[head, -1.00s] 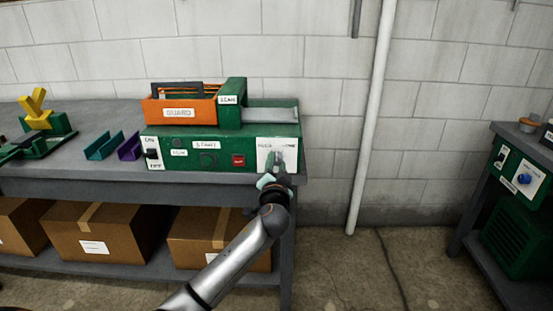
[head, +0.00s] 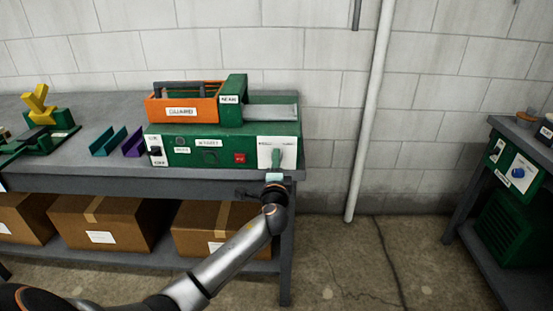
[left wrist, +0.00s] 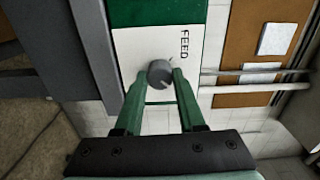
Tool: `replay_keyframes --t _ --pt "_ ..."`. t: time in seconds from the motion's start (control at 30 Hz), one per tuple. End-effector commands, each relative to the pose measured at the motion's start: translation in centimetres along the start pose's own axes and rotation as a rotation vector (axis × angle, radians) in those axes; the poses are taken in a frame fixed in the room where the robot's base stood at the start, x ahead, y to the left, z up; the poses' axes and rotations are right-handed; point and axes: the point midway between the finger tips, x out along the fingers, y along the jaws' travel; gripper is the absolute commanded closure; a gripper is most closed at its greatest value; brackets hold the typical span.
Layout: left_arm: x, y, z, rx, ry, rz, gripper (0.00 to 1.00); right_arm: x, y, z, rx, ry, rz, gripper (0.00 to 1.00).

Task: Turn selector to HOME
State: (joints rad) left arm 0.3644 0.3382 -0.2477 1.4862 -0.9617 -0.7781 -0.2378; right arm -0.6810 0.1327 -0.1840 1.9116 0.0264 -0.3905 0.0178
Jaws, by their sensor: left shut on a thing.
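The selector is a round grey knob (left wrist: 159,73) with a pale pointer mark, on a white plate (head: 290,145) at the right end of the green machine's front (head: 210,158). The word FEED shows on the plate in the left wrist view; I cannot read HOME there. My left gripper (head: 277,157) reaches the plate from the front. In the left wrist view its green fingers (left wrist: 159,80) are shut on the knob, one on each side. In the head view the fingers hide the knob. My right gripper is not in view.
The machine stands on a grey bench (head: 90,175), with an orange guard (head: 182,111) on top. A red button (head: 240,158) and an ON/OFF switch (head: 155,151) share its front. Cardboard boxes (head: 105,225) sit below. A second green machine (head: 520,172) stands at right.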

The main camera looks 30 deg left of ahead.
Motion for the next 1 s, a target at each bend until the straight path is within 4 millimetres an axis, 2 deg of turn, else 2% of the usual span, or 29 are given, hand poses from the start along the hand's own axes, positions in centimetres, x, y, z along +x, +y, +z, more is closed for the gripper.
replay_keyframes --t 0.67,0.7,0.93,1.0 --pt "-0.03 0.09 -0.01 0.061 0.001 0.001 1.0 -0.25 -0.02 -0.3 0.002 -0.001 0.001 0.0" --pt "-0.03 0.09 -0.01 0.061 0.001 0.001 0.58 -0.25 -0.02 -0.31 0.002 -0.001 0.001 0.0" --pt "-0.02 0.05 -0.01 0.059 0.001 0.0 0.32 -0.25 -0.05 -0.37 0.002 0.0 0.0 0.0" --pt "-0.01 0.03 -0.01 0.059 0.0 0.0 0.31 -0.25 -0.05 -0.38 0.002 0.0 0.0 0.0"
